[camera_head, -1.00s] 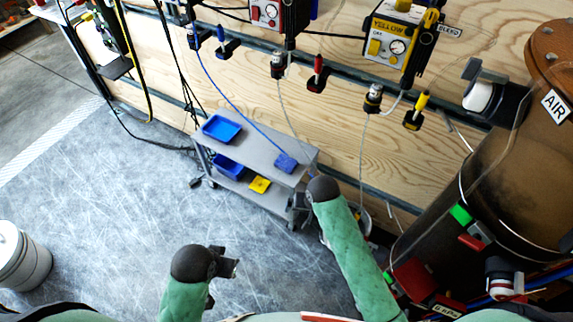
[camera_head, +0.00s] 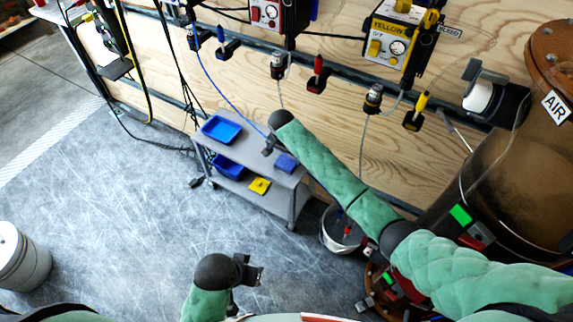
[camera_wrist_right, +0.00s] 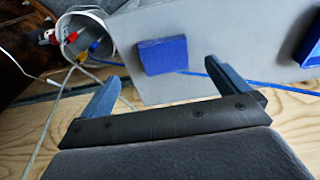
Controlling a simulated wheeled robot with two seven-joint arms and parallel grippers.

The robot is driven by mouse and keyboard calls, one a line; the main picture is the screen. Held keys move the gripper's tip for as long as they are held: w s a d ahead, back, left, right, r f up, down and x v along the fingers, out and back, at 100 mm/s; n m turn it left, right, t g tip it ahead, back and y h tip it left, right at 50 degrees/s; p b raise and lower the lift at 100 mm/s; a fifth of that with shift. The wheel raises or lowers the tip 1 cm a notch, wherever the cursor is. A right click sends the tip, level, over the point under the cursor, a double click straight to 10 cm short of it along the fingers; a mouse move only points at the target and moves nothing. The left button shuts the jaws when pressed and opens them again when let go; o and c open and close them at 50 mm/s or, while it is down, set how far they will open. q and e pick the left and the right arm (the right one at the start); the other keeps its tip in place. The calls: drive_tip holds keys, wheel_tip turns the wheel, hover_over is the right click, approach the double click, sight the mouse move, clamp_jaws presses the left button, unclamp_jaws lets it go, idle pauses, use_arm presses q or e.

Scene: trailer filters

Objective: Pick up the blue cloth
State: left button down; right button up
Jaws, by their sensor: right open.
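The blue cloth (camera_head: 286,163), a folded square, lies flat on the top of the grey cart (camera_head: 258,150). It also shows in the right wrist view (camera_wrist_right: 163,55), seen between and beyond the two fingers. My right gripper (camera_head: 268,147) is over the cart top, just left of the cloth in the head view. It is open and empty, with its fingers (camera_wrist_right: 162,72) spread wider than the cloth, and does not appear to touch it. My left gripper (camera_head: 252,273) is low at the bottom centre, away from the cart; its fingers appear apart.
A blue tray (camera_head: 221,129) sits on the cart top at left. A blue bin (camera_head: 229,167) and a yellow cloth (camera_head: 260,185) are on the lower shelf. A blue hose runs down to the cart. A white bucket (camera_head: 340,232) stands right of the cart.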

sight(286, 163)
drive_tip(key=shift+w+d, duration=0.1)
drive_tip(key=shift+w, duration=0.45)
drive_tip(key=shift+w+d+f+p, duration=0.1)
drive_tip(key=shift+w+f+p, duration=0.1)
drive_tip(key=shift+f, duration=1.05)
drive_tip(key=shift+w+d+f+p, duration=0.1)
drive_tip(key=shift+w+f, duration=0.05)
drive_tip(key=shift+f, duration=1.1)
drive_tip(key=shift+w+f+p, duration=0.1)
drive_tip(key=shift+w+f, duration=0.1)
drive_tip(key=shift+f, duration=1.05)
drive_tip(key=c, duration=1)
